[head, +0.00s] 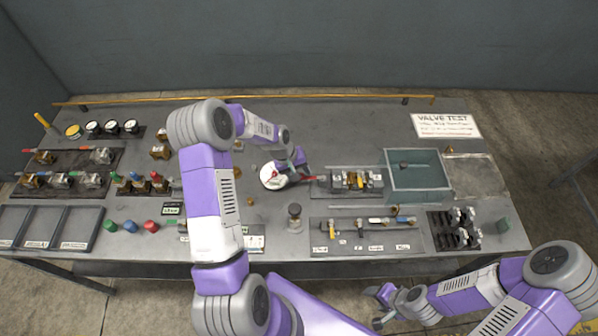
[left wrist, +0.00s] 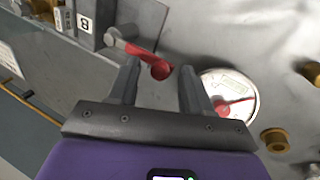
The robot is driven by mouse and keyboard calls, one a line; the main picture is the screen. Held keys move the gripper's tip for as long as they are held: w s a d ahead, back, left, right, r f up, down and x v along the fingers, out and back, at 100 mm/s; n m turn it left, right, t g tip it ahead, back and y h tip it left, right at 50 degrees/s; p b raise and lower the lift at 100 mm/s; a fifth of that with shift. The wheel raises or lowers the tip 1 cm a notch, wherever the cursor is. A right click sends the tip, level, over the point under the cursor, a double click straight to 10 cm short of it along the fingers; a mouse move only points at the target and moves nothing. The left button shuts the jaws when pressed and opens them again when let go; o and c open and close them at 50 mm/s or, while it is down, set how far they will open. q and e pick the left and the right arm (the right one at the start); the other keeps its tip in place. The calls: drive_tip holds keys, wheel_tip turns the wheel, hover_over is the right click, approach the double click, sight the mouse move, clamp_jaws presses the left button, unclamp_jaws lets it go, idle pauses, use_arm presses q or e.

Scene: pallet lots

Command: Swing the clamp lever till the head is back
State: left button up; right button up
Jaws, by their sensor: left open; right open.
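The clamp's red lever (head: 307,178) points left from the dark and metal clamp fixture (head: 352,181) at the middle right of the bench. In the left wrist view the lever (left wrist: 141,51) ends in a round red tip. My left gripper (head: 294,168) is open at that end. In the left wrist view its fingers (left wrist: 160,82) stand on either side of the red tip; I cannot tell whether they touch it. The position of the clamp head is too small to tell. My right gripper (head: 383,303) is open and empty in front of the bench.
A white round gauge (left wrist: 230,94) lies close to the left fingers, with brass fittings (left wrist: 275,139) beyond it. A teal bin (head: 417,194) stands right of the clamp. A tool tray (head: 377,248) and a small jar (head: 294,222) are nearer the front edge.

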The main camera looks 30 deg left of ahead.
use_arm(q)
clamp_jaws()
drive_tip(key=shift+d, duration=0.1)
